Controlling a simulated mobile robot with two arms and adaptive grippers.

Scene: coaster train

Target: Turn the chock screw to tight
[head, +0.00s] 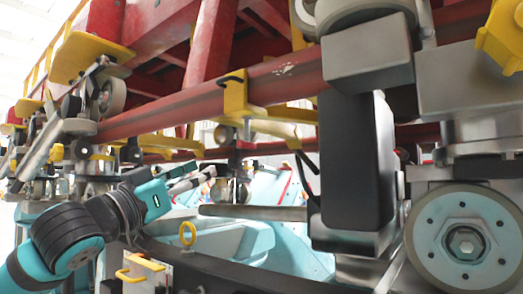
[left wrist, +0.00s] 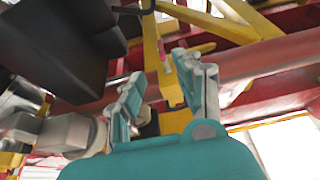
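I cannot identify the chock screw for certain. A yellow ring-shaped piece (head: 188,233) stands upright near the bottom centre-left of the head view. A yellow handle (head: 140,270) on a pale block is left of and below it. My left gripper (head: 200,178) is above the ring, pointing right, below the red rail. In the left wrist view its two fingers are spread apart, and the gripper (left wrist: 166,92) is open with nothing seen held. A yellow bracket (left wrist: 172,72) shows beyond and between the fingers. My right gripper is not in view.
The red rail (head: 190,107) crosses above my left gripper, with a yellow clamp (head: 237,95) on it. A dark upright block (head: 352,158) and a large wheel (head: 465,243) stand to the right. Pale blue train bodywork (head: 225,240) lies below.

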